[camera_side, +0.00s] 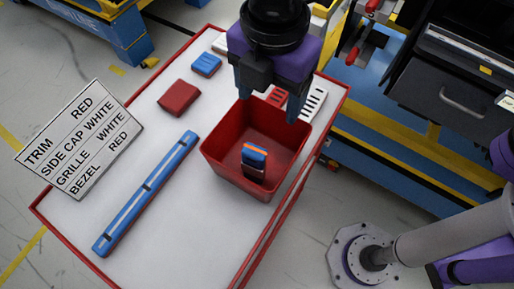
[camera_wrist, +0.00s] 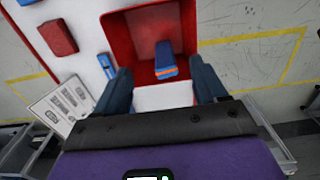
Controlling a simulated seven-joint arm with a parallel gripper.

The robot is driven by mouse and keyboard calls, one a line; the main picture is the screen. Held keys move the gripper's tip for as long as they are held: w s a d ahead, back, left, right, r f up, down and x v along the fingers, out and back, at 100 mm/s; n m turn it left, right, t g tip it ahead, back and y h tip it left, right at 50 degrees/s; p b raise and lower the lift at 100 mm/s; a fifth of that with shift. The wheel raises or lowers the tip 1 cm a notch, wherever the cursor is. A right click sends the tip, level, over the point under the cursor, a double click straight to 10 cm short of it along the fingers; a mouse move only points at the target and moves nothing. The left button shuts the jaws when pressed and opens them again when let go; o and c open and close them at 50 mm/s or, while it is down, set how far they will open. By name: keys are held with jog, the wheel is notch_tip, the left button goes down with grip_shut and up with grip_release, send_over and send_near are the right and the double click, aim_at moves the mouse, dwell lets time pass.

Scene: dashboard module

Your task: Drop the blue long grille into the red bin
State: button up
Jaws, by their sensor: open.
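The red bin (camera_side: 222,165) stands on the white table's right part; the wrist view also shows it (camera_wrist: 118,28). A blue piece with orange bands (camera_side: 254,162) is inside it, tilted up; it also shows in the wrist view (camera_wrist: 165,60). My gripper (camera_side: 267,97) is above the bin's far side, pointing down. Its fingers are spread, with nothing held between them, in the wrist view (camera_wrist: 163,88).
A long blue bar (camera_side: 145,195) lies left of the bin. A red block (camera_side: 179,98), a small blue slotted piece (camera_side: 206,65) and a white slotted piece (camera_side: 314,100) lie nearer the back. A lettered sign (camera_side: 80,140) is at the left edge.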

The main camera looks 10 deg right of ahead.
notch_tip(320, 180, up, 15)
jog(key=shift+f, duration=0.2)
dwell(0.6)
jog(key=d+f+m, duration=0.4)
jog(key=d, duration=0.5)
jog(key=d+f+m, duration=0.3)
jog(key=d, duration=0.7)
jog(key=s+d+f+m, duration=0.2)
jog(key=s+d+f, duration=0.1)
jog(key=d, duration=0.4)
jog(key=s+d+f+m, duration=0.3)
jog(key=d+f, duration=0.1)
jog(key=d, duration=0.3)
jog(key=s+d+f+m, duration=0.2)
jog(key=s+d+f, duration=0.2)
jog(key=d, duration=0.3)
jog(key=shift+d, duration=0.2)
